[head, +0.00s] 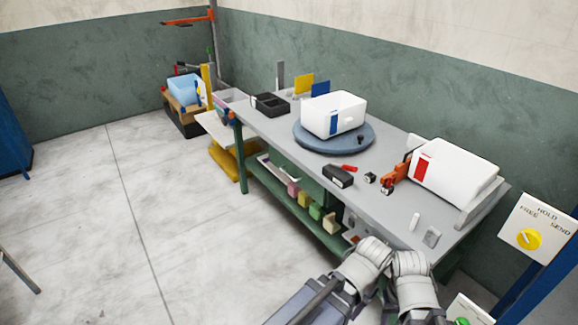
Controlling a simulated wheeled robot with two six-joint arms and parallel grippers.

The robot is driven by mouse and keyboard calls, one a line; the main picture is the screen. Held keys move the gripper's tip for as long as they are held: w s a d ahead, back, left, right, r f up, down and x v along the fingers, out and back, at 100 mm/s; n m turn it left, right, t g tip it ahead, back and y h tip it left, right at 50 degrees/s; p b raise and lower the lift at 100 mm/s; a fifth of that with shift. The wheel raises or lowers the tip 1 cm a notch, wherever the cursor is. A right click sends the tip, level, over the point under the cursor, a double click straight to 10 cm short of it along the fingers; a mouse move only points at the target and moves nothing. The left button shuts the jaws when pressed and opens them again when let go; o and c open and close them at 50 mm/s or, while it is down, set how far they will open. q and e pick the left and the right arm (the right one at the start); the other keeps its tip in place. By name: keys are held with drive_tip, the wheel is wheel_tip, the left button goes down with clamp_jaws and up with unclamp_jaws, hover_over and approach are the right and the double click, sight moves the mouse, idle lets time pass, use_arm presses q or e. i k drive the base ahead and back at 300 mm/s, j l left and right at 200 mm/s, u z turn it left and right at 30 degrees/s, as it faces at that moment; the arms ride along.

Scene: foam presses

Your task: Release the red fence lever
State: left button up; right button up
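An orange-red lever-like part (398,171) stands on the grey workbench (290,132), against the left side of a white bin with a red label (455,172). It looks like the red fence lever, but it is too small to tell its position or what it holds. A smaller flat red piece (349,168) lies by a black block (339,177). My two arms come in at the bottom, with their pale joints close together at the bench's near edge. No gripper fingers can be made out, and neither arm touches the lever.
A white bin with a blue label (334,113) sits on a round blue-grey turntable (307,139). A control box with a yellow knob (529,239) stands at the right. Coloured blocks lie on the lower green shelf (289,203).

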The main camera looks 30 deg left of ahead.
sight(354, 169)
drive_tip(key=u, duration=0.45)
drive_tip(key=i+j+u, duration=0.3)
drive_tip(key=i, duration=0.35)
